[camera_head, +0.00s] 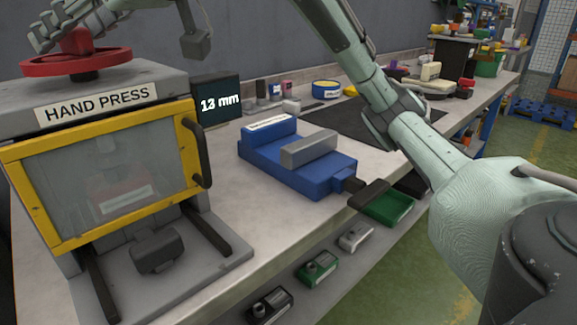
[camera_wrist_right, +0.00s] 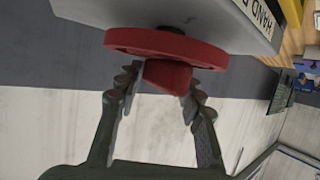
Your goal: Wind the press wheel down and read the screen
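The red press wheel (camera_head: 75,62) lies flat on top of the grey hand press (camera_head: 75,97), with a raised red hub in its middle. My right gripper (camera_head: 75,28) is over the wheel, its fingers on either side of the hub. In the right wrist view, my right gripper (camera_wrist_right: 163,88) appears shut on the hub of the red wheel (camera_wrist_right: 168,45), fingertips against its sides. The screen (camera_head: 219,97) beside the press reads "13 mm" in white. My left gripper is not in view.
A yellow-framed clear guard (camera_head: 105,175) with a dark handle closes the press front. A blue vise-like block (camera_head: 290,165) stands on the bench (camera_head: 240,225) to the right. My right arm crosses above the bench.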

